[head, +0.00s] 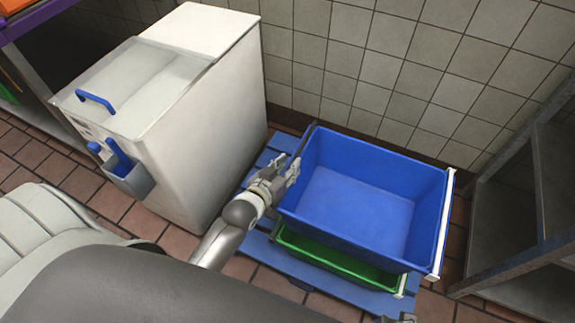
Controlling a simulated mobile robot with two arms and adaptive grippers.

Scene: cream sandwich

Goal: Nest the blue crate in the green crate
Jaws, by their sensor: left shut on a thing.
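The blue crate (360,200) is empty and open at the top, with a white bar on its right rim. It sits over the green crate (338,258) and hides most of it; only the green front side and a white bar at its right end show. I cannot tell how deep the blue crate sits in the green one. My left gripper (287,178) is at the blue crate's left side, shut on its rim.
The green crate stands on a blue pallet (262,240) on the tiled floor. A white chest (205,105) with a blue handle and a scoop holder stands close on the left. A tiled wall (400,65) is behind, and a dark shelf rack (530,200) is at the right.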

